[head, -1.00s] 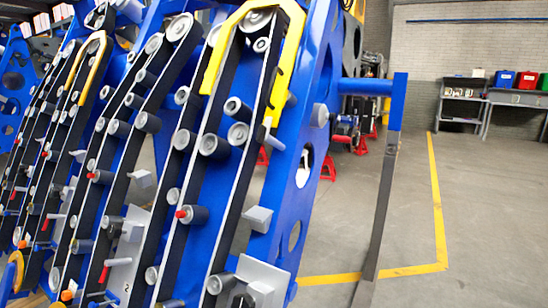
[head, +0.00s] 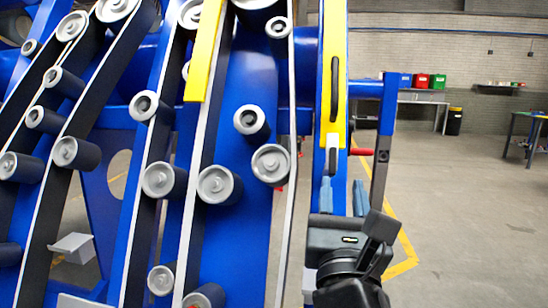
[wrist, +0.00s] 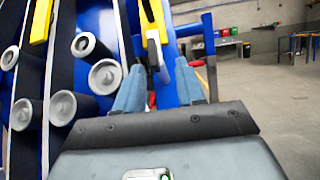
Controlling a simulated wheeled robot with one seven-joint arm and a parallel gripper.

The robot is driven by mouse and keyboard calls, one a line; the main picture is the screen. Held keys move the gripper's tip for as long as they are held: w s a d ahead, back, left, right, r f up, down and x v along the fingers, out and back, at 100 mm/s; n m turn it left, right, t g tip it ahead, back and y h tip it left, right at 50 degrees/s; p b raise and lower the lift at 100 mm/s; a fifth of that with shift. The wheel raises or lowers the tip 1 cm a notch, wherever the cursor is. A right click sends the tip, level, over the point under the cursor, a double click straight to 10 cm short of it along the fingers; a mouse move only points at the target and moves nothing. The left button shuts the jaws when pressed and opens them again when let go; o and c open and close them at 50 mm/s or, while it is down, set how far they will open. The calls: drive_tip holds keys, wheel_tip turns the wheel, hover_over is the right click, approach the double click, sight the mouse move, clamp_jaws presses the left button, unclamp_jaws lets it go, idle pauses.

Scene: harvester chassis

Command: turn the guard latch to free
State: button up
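A yellow guard (head: 334,60) runs down the blue side plate at the right of the head view, with a dark slot-like handle on it. At its lower end is a small grey-white latch piece (head: 332,158), which hangs roughly upright. A short red lever (head: 362,152) sticks out to the right beside it; which of the two turns I cannot tell. My gripper (head: 343,186) is just below the latch piece, with its blue fingers apart and nothing visibly held. In the wrist view the fingers (wrist: 159,72) point towards the guard's lower end (wrist: 155,36). Contact is unclear.
Grey rollers (head: 270,164) and dark belts fill the left and centre, close to my gripper. A blue bracket (head: 388,105) juts out right of the guard. The floor (head: 470,215) at the right is open, with benches and bins far back.

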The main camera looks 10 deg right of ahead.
sight(333, 158)
drive_tip(key=shift+a+r+p+x, duration=0.1)
drive_tip(key=shift+a+p+x, duration=0.1)
drive_tip(key=shift+x, duration=1.2)
drive_tip(key=shift+a+r+p+x, duration=0.1)
drive_tip(key=shift+a+p+x, duration=0.1)
drive_tip(key=shift+x, duration=1.2)
drive_tip(key=shift+a+r+p+x, duration=0.1)
drive_tip(key=shift+a+p+x, duration=0.1)
drive_tip(key=shift+x, duration=1.25)
drive_tip(key=shift+c, duration=0.4)
clamp_jaws()
